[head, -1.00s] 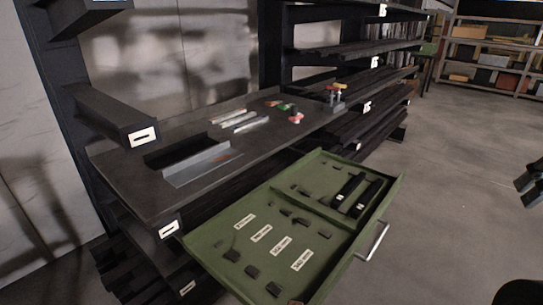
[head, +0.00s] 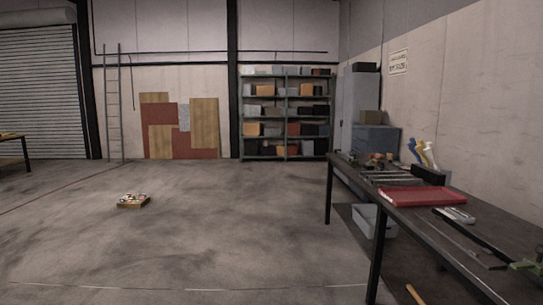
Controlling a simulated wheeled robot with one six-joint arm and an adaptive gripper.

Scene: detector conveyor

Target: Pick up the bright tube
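I cannot pick out the bright tube in the head view. Several long thin items (head: 392,180) lie on the dark workbench (head: 437,232) at right, too small to tell whether any is a tube. My gripper is not in view.
A red flat case (head: 415,196) lies on the workbench, with a blue cabinet (head: 376,139) behind. A bin (head: 372,220) stands underneath. A small box of items (head: 134,200) sits on the floor at left. Shelves (head: 287,115) and a ladder (head: 113,100) stand at the back. Middle floor is clear.

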